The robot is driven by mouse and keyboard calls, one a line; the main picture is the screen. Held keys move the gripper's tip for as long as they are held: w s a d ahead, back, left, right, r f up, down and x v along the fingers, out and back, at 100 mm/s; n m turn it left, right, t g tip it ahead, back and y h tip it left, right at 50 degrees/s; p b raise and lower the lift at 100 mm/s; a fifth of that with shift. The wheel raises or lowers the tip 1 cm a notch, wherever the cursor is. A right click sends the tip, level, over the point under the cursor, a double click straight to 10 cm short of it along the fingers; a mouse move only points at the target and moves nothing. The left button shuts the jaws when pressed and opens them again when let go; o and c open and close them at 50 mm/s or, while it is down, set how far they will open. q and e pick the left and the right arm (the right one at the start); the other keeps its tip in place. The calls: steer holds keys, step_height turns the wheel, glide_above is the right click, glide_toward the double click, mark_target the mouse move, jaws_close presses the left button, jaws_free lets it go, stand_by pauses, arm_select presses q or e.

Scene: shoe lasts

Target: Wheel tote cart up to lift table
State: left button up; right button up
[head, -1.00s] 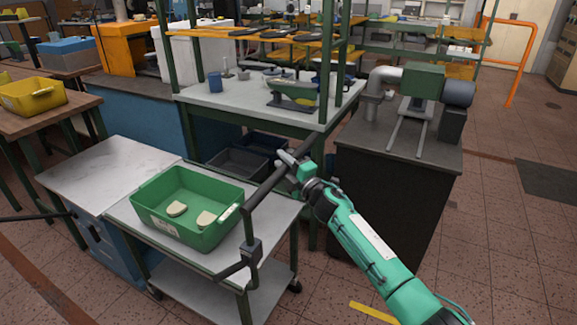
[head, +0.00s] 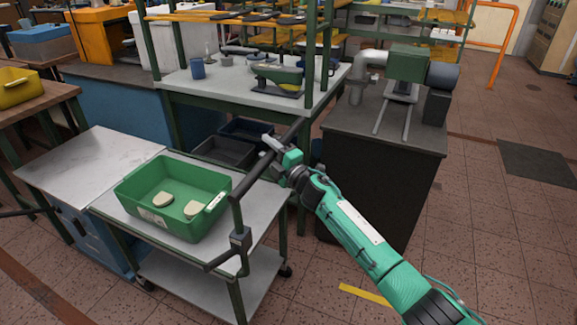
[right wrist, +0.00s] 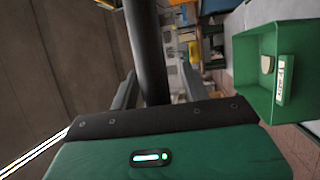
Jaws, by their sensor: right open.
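The tote cart (head: 258,222) has a grey top, a lower shelf, green legs and a dark push handle (head: 265,170) on its right side. A green tote (head: 135,192) on it holds two pale shoe lasts (head: 163,199). The lift table (head: 85,165), with a bare metal top and blue body, stands at the cart's left; any gap between them is hard to tell. My right gripper (head: 272,146) is at the handle's upper bar. In the right wrist view my gripper (right wrist: 157,92) is open, with the dark bar between its fingers. My left gripper is out of view.
A green-framed workbench (head: 235,92) stands behind the cart, with dark bins (head: 222,152) below. A dark machine stand (head: 370,175) is to the right of my gripper. A wooden table (head: 30,105) with a yellow bin stands left. Tiled floor is open at right.

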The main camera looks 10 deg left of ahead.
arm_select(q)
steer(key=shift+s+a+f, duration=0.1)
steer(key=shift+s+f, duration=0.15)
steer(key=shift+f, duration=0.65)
arm_select(e)
steer(key=v, duration=1.3)
steer(key=shift+r, duration=0.15)
